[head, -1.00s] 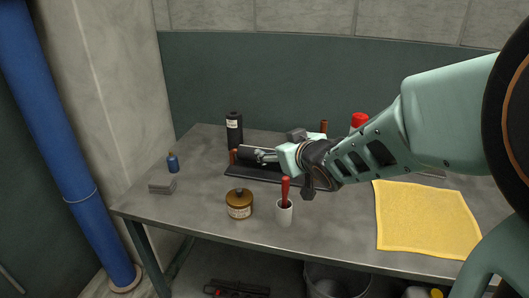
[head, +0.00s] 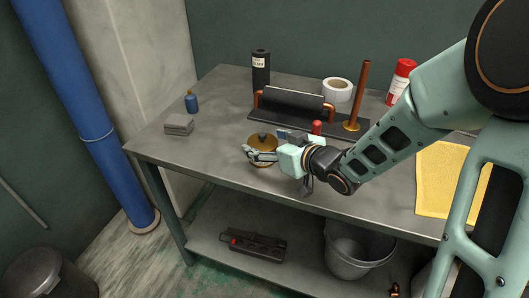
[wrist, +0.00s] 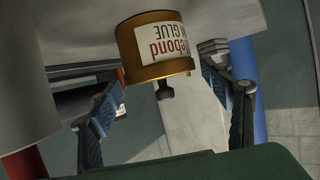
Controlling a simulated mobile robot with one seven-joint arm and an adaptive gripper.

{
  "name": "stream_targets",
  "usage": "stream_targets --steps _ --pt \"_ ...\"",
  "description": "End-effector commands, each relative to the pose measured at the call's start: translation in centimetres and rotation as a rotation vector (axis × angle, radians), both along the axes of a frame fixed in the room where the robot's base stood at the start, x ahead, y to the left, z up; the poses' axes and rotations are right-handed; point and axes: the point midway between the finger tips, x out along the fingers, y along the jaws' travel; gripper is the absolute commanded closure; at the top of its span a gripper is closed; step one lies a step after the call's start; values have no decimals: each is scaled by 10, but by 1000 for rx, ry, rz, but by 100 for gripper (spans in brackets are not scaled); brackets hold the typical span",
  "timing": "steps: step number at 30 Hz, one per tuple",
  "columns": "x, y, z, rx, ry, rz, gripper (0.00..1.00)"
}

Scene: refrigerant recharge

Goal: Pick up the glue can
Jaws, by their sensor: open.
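The glue can (head: 262,140), brass-coloured with a dark knob on its lid, stands on the grey workbench. My gripper (head: 263,156) is at its front in the head view and hides part of its lower side. The open fingers of my gripper (wrist: 167,105) show on either side of the can's lid end, with a visible gap on both sides.
A red handle (head: 316,127) shows just behind my gripper; its white cup (wrist: 45,60) is close to one finger in the wrist view. Behind stand a black stand (head: 290,104), copper pipe (head: 361,95), tape roll (head: 337,89) and red-capped can (head: 400,80). A yellow cloth (head: 445,175) lies right.

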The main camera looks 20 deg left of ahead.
Motion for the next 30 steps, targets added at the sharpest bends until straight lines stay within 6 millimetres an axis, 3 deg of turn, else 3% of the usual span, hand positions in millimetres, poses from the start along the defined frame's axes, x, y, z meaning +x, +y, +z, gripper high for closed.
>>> stream_targets --steps 17,26,30 --pt "37 50 -29 -2 -1 1 28" --pt "41 54 -30 -2 -1 -1 28" --pt "41 54 -30 -2 -1 -1 42"
